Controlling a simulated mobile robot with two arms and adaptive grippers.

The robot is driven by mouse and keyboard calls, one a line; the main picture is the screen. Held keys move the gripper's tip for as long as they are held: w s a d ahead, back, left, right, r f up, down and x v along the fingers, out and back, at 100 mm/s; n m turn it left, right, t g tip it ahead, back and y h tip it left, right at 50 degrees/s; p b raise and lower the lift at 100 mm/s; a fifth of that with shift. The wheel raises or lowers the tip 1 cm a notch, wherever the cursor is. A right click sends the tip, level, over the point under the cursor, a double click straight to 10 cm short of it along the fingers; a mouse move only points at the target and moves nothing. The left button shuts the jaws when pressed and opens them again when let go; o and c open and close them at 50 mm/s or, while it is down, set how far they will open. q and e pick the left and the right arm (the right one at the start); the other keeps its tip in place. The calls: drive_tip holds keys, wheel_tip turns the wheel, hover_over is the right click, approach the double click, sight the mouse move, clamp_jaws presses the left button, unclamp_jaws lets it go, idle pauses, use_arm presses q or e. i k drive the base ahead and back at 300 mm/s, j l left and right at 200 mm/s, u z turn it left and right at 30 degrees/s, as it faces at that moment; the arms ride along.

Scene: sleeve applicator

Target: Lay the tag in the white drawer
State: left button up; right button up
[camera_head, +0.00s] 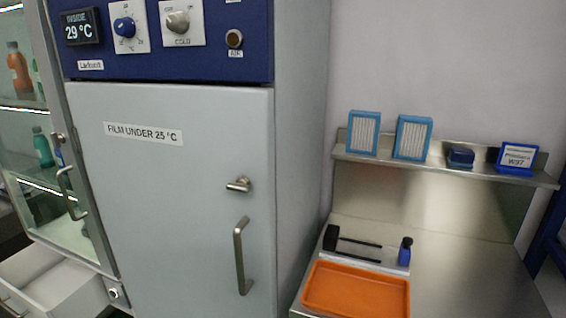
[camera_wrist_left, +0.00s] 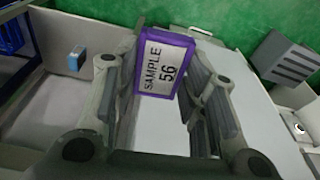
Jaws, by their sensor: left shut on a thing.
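My left gripper (camera_wrist_left: 166,72) is shut on the tag (camera_wrist_left: 160,68), a purple-framed plate with a white face reading "SAMPLE 56", and holds it tilted between its fingers. The white drawer (camera_head: 58,284) stands pulled open at the lower left of the head view, below the glass-fronted cabinet. The part of its inside that shows there looks empty. In the left wrist view, a pale, walled space lies at the left, beyond the fingers; I cannot tell for sure whether it is the drawer. Neither gripper shows in the head view.
A closed grey cabinet door (camera_head: 180,200) with a handle (camera_head: 242,256) stands right of the drawer. A steel bench holds an orange tray (camera_head: 356,290); its shelf carries blue boxes (camera_head: 412,138) and a blue-framed sign (camera_head: 516,158). A small blue block (camera_wrist_left: 77,58) shows in the wrist view.

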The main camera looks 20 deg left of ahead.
sight(64, 296)
drive_tip(key=i+j, duration=0.1)
drive_tip(key=j, duration=2.55)
drive_tip(key=i+j, duration=0.15)
drive_tip(key=j, duration=1.2)
